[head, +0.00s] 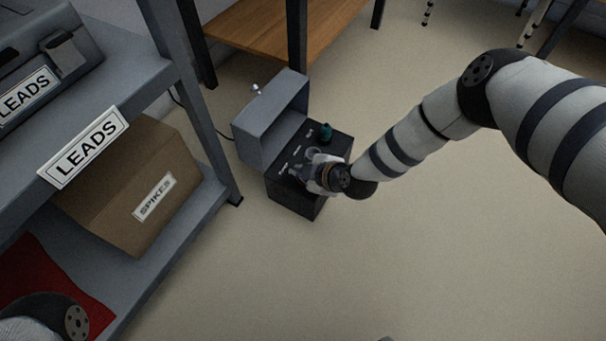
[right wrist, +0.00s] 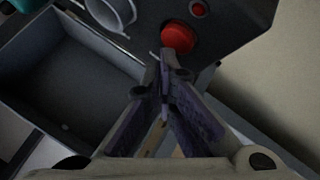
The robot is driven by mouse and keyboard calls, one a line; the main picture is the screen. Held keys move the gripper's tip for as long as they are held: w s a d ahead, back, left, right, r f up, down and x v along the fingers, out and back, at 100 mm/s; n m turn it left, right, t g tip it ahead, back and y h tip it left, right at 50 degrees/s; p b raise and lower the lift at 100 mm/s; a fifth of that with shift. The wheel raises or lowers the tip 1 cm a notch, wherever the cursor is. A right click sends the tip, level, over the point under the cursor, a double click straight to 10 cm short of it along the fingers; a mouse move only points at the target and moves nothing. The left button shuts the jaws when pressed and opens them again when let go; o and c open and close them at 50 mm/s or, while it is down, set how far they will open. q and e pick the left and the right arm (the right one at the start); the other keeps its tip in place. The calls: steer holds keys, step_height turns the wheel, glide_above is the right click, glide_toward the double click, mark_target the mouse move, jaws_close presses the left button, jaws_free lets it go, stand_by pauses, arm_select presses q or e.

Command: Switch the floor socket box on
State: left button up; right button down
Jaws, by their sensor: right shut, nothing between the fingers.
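The floor socket box (head: 292,199) is a dark box on the floor with its grey lid (head: 262,135) standing open. Its top panel carries small white labels and a teal part (head: 325,132). My right gripper (head: 300,172) is over the panel, shut and empty, and hides part of it. In the right wrist view, a round red button (right wrist: 178,37) sits just beyond the shut fingertips (right wrist: 162,66); I cannot tell whether they touch. A smaller red dot (right wrist: 198,9) is beside the button. My left gripper is out of view; only part of that arm shows at bottom left.
A grey shelf rack (head: 215,150) stands to the left, with a cardboard box (head: 125,215) labelled SPIKES and a red item (head: 50,285). A wooden table (head: 255,30) is behind the socket box. The floor (head: 430,270) to the right is clear.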

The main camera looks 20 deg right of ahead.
stand_by(0.5)
steer(key=shift+f+b, duration=0.3)
steer(key=shift+f, duration=0.2)
arm_select(q)
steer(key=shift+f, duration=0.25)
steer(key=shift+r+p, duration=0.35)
steer(key=shift+p, duration=0.1)
arm_select(e)
steer(key=shift+r, duration=0.55)
arm_select(q)
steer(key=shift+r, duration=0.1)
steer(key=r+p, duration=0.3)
steer(key=p, duration=0.1)
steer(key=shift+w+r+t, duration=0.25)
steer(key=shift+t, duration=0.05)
arm_select(e)
step_height(320, 180, up, 6)
steer(key=shift+f, duration=0.1)
